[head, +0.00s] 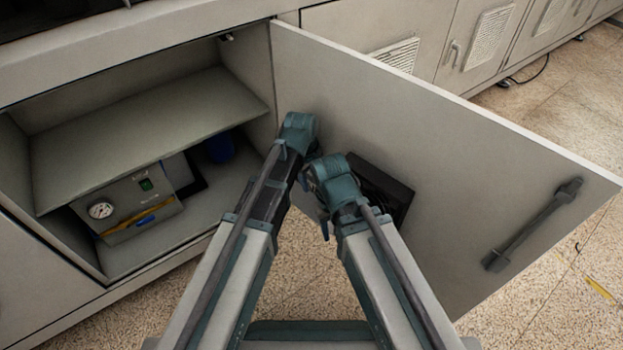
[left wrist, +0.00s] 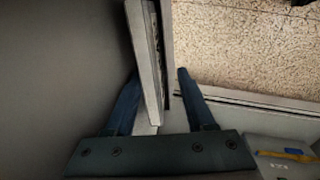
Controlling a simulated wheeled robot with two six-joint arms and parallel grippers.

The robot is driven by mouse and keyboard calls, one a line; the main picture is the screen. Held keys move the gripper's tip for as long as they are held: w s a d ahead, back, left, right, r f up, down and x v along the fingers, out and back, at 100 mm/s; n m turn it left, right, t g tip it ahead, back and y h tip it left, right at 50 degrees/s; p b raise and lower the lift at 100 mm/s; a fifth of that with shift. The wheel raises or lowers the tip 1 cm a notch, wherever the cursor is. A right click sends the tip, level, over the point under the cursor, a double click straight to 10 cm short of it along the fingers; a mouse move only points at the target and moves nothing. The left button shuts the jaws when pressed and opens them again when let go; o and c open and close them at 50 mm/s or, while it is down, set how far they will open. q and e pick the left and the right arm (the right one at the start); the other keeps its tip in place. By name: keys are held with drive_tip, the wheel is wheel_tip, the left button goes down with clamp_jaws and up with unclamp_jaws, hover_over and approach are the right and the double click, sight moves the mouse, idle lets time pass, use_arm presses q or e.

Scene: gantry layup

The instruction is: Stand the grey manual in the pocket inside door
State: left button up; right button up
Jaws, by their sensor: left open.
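The grey manual (left wrist: 146,60) is a thin pale slab, seen nearly edge-on beside the inner face of the open door (head: 450,140). My left gripper (left wrist: 159,72) is open, with one blue finger on each side of the manual. I cannot tell whether either finger touches it. The dark pocket (head: 390,193) is on the inside of the door, partly hidden by my arms in the head view. In the left wrist view a dark strip runs along the manual's right side; how deep the manual sits is hidden. My right gripper is hidden behind its own wrist.
The open cabinet (head: 180,235) at left has a shelf (head: 140,120) and, below it, a grey box with a gauge (head: 130,205). A blue object (head: 220,148) stands behind. The door has a dark handle (head: 533,225).

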idle(0.4)
use_arm(q)
wheel_tip(320, 180, up, 14)
drive_tip(key=s+a+p, duration=0.1)
drive_tip(key=p, duration=1.2)
drive_tip(key=shift+s+a+f+p, duration=0.15)
drive_tip(key=shift+s+a+p, duration=0.1)
drive_tip(key=shift+p, duration=0.05)
drive_tip(key=s+a+m+y, duration=0.1)
drive_tip(key=s+a+m, duration=0.35)
drive_tip(key=a, duration=0.35)
drive_tip(key=s+a+m, duration=0.4)
drive_tip(key=s+a, duration=0.1)
drive_tip(key=a, duration=0.2)
drive_tip(key=s+d+m+g+y, duration=0.1)
drive_tip(key=s+d+m, duration=0.4)
drive_tip(key=d, duration=0.5)
wheel_tip(320, 180, up, 28)
drive_tip(key=p, duration=2.8)
drive_tip(key=shift+s+d, duration=0.25)
drive_tip(key=shift+s, duration=0.05)
drive_tip(key=shift+n, duration=0.25)
